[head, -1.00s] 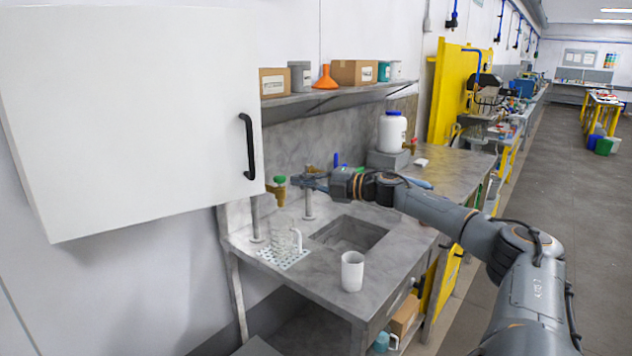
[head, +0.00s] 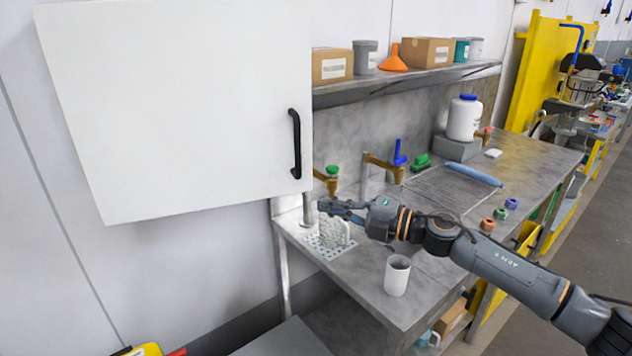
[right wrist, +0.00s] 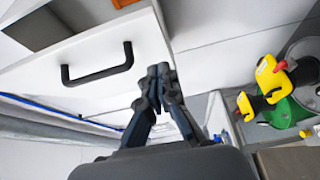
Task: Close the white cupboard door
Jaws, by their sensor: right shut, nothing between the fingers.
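The white cupboard door (head: 190,110) fills the upper left of the head view, with a black upright handle (head: 296,145) near its right edge. I cannot tell from the head view how far it stands ajar. In the right wrist view, the white panel (right wrist: 120,45) with the handle (right wrist: 97,75) is at the upper left. My right gripper (head: 324,207) is shut and empty, below and just right of the door's lower right corner. In the right wrist view its fingertips (right wrist: 160,76) overlap the panel's edge; contact is unclear. My left gripper is out of view.
Below are a white cup (head: 397,276), a glass jug (head: 334,232) on a dotted mat, and brass taps (head: 382,165). A shelf (head: 410,80) with boxes and an orange funnel extends right of the door. The right wrist view shows a green drum (right wrist: 285,112) with yellow fittings.

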